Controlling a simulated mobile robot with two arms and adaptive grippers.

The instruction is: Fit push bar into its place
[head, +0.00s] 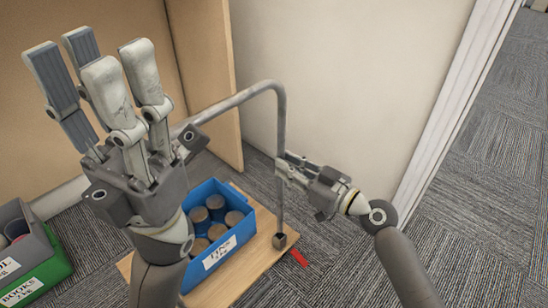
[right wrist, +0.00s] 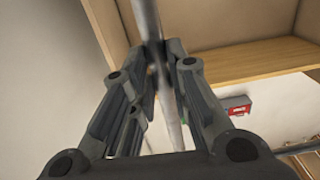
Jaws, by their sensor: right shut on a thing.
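The push bar (head: 235,101) is a grey metal tube bent at the top, with one leg running down to a dark square socket (head: 280,240) at the near right corner of a wooden platform (head: 240,279). The leg's lower end meets the socket; I cannot tell how deep it sits. The bar's other end is hidden behind my left gripper. My right gripper (head: 281,168) is shut on the upright leg; in the right wrist view the bar (right wrist: 153,40) passes between its fingers. My left gripper (head: 89,54) is raised, fingers upward, open and empty.
A blue bin (head: 243,238) labelled TINS, holding several round tins, stands on the platform. Grey (head: 38,258) and green (head: 55,277) bins are at the left. A red piece (head: 299,258) lies beside the socket. A wooden panel and pale wall stand behind; carpet at the right is clear.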

